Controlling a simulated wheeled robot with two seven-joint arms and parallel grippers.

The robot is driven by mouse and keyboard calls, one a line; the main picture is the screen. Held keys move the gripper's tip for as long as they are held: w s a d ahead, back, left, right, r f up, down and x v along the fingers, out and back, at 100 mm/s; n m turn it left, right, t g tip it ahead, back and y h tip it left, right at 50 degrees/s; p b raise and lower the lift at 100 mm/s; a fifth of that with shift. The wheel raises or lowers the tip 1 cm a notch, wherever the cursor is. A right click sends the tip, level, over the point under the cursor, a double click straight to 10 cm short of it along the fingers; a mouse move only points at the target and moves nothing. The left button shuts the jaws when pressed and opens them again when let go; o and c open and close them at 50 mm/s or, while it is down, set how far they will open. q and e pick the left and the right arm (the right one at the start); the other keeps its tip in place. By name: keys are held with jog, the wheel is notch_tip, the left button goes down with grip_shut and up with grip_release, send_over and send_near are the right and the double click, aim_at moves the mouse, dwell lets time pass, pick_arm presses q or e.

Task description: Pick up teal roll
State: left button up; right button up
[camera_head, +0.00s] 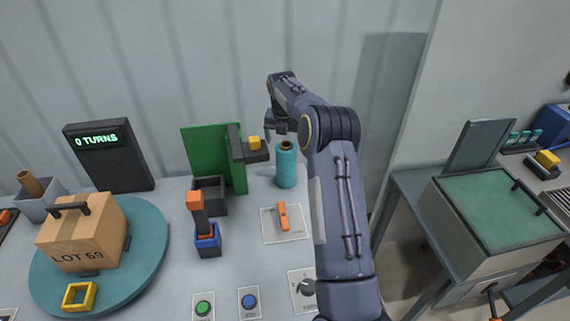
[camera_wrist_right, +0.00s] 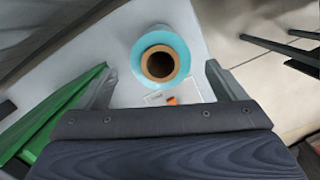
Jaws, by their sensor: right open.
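The teal roll (camera_head: 286,166) stands upright on the grey table near its back edge, to the right of the green panel, with a brown core at its top. My right gripper (camera_head: 277,130) is above the roll, pointing down, its arm coming in from the lower right. In the right wrist view the roll (camera_wrist_right: 160,60) is seen from above, its round core facing the camera. The open fingers (camera_wrist_right: 163,85) show to either side and a little below it in that picture, and nothing is held. My left gripper is in neither view.
A green panel (camera_head: 207,150) stands close left of the roll, with a yellow block (camera_head: 255,142) on a dark ledge. A card with an orange lever (camera_head: 283,215) lies in front. A cardboard box (camera_head: 82,235) sits on a teal turntable (camera_head: 150,250) at left.

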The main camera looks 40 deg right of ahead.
aim_at(286, 144)
jog(key=shift+w+d+f, duration=0.1)
jog(key=shift+f, duration=0.7)
jog(key=f+b, duration=0.1)
jog(key=f, duration=0.1)
jog(key=f+b, duration=0.1)
jog(key=f, duration=0.1)
jog(key=shift+w+d+b, duration=0.25)
jog(key=shift+d+b, duration=0.05)
jog(key=shift+d, duration=0.1)
jog(key=shift+r, duration=0.1)
jog(key=c, duration=1.9)
jog(key=shift+r, duration=0.1)
grip_shut()
